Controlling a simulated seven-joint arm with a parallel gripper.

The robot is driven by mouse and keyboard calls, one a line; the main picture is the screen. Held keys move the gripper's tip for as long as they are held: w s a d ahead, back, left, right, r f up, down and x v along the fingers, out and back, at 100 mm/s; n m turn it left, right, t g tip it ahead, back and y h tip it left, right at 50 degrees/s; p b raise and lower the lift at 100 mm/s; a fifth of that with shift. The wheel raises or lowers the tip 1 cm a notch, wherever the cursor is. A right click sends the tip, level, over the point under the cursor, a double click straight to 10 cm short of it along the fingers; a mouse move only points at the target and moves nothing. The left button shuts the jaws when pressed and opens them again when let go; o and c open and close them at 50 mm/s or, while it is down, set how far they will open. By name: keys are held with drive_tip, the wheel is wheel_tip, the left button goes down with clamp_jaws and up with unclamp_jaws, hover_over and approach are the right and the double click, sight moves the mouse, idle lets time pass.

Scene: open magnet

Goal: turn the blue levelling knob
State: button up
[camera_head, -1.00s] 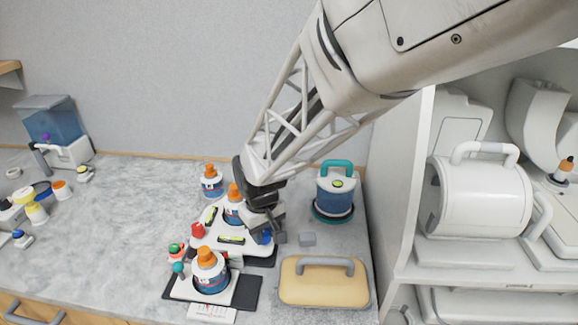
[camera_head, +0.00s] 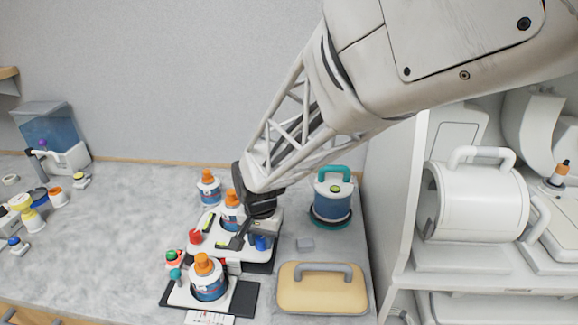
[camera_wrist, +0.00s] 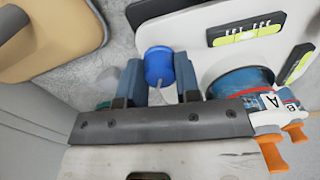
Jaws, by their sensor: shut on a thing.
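The blue levelling knob (camera_head: 261,243) stands at the right front corner of a white instrument plate (camera_head: 222,252) on the counter. In the wrist view the knob (camera_wrist: 158,66) sits between my two blue-grey fingers, one on each side. My gripper (camera_wrist: 160,84) is shut on the knob. In the head view my gripper (camera_head: 252,238) comes down over that corner, one dark finger showing left of the knob; the other finger is hard to make out. A bubble level (camera_wrist: 246,34) with a yellow-green vial lies on the plate.
Orange-capped bottles (camera_head: 208,279) stand close by. A tan lid with a grey handle (camera_head: 322,292) lies front right, a blue jar with a teal handle (camera_head: 332,200) behind it. White shelving (camera_head: 398,205) borders the right side.

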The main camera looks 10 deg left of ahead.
sight(262, 239)
drive_tip(key=shift+m, duration=0.9)
drive_tip(key=o, duration=0.9)
drive_tip(key=shift+d+r, duration=0.1)
drive_tip(key=shift+r, duration=3.8)
